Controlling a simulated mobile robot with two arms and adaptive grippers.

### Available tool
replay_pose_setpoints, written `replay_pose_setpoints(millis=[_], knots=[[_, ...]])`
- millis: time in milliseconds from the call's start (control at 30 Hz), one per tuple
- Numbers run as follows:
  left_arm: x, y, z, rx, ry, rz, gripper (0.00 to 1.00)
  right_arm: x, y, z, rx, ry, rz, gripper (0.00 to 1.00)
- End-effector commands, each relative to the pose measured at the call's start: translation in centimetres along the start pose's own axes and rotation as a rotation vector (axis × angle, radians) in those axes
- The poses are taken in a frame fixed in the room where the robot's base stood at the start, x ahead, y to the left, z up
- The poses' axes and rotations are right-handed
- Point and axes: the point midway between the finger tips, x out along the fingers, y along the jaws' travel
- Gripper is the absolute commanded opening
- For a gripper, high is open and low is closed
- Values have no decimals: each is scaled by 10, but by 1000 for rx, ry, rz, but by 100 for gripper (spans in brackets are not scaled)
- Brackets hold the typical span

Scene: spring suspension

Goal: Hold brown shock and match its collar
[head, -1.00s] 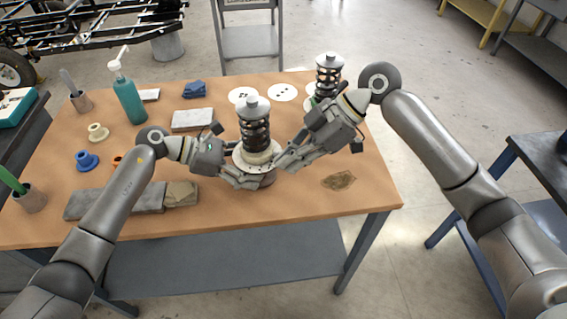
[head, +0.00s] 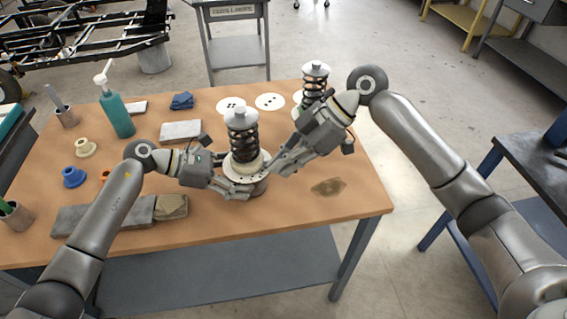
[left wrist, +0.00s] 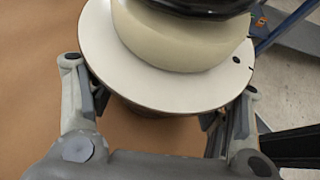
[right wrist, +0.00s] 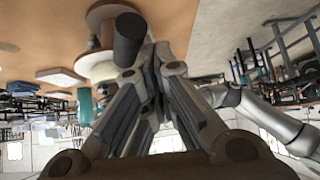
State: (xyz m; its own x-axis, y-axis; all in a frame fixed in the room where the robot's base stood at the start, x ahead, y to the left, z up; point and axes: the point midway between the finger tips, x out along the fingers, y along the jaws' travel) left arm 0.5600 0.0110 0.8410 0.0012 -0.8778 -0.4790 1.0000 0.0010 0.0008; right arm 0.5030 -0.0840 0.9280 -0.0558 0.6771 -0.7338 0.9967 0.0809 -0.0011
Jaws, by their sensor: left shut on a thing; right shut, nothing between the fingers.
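A shock (head: 243,137) with a dark spring, grey cap and cream collar stands upright on the table, with a pale round plate under the collar. My left gripper (head: 247,191) is shut on its base, below the plate. In the left wrist view the plate (left wrist: 108,55) and collar (left wrist: 165,45) fill the top, and the fingers reach under the rim. My right gripper (head: 279,171) is shut and empty, its tips close to the plate's right side. In the right wrist view the shut fingers (right wrist: 148,60) point toward the shock; contact is unclear.
A second shock (head: 315,83) stands behind my right gripper. White cards with black dots (head: 270,102) lie at the back. Left are a teal bottle (head: 118,115), a blue collar (head: 74,177), a cream collar (head: 86,147) and grey blocks (head: 180,131). A brown stain (head: 328,187) lies front right.

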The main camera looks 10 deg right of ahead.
Motion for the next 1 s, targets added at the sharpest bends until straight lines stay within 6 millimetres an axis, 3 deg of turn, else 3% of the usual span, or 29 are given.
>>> replay_pose_setpoints(millis=[500,900,933,1000], knots=[[1,-1,-1,-2,1,-3,40,-67,50,-23,-2,1,4,0],[1,-1,-1,-3,1,-4,40,-76,57,-26,-2,1,2,0],[1,-1,-1,-3,1,-4,70,-76,57,-26,-2,1,2,0],[1,-1,-1,-3,1,-4,79,-76,57,-26,-2,1,2,0]])
